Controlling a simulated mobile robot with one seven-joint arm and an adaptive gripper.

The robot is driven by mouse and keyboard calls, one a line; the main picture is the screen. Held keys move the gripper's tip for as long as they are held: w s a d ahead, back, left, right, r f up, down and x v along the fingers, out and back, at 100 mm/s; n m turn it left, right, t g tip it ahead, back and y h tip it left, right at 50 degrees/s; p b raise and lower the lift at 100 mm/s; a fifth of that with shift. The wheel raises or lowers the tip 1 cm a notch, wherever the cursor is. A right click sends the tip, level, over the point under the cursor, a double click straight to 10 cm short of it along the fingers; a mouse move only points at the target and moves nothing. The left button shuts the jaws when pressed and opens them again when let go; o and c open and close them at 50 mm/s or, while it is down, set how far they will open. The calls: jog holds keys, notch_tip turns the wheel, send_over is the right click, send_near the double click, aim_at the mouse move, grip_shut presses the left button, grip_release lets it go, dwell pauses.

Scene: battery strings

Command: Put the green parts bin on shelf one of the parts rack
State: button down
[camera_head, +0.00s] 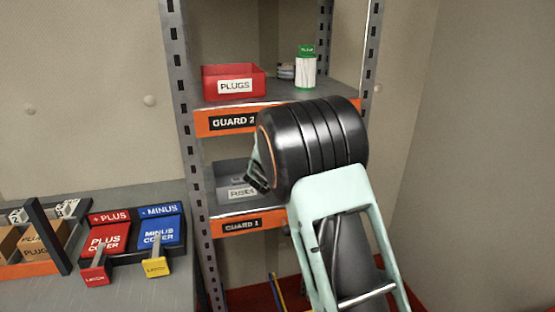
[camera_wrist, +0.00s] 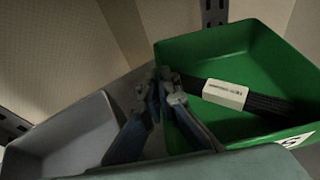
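The green parts bin (camera_wrist: 225,55) shows in the wrist view, with a dark bundle bearing a white label inside it. In the head view it is hidden behind my arm. My gripper (camera_wrist: 165,76) is at the bin's left wall, one finger outside and one inside, the tips closed on the wall. In the head view my gripper (camera_head: 257,175) is in front of the lower shelf (camera_head: 270,207) of the parts rack, marked GUARD 1. I cannot tell whether the bin rests on that shelf.
A grey FUSES bin (camera_head: 232,172) sits at the left of the lower shelf, close to the green bin; it also shows in the wrist view (camera_wrist: 65,135). The upper GUARD 2 shelf (camera_head: 290,97) holds a red PLUGS bin (camera_head: 234,83) and a white bottle (camera_head: 306,70).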

jog(key=shift+f+b, duration=0.5)
jog(key=shift+b, duration=0.1)
jog(key=c, duration=2.7)
grip_release()
jog(key=o, duration=0.6)
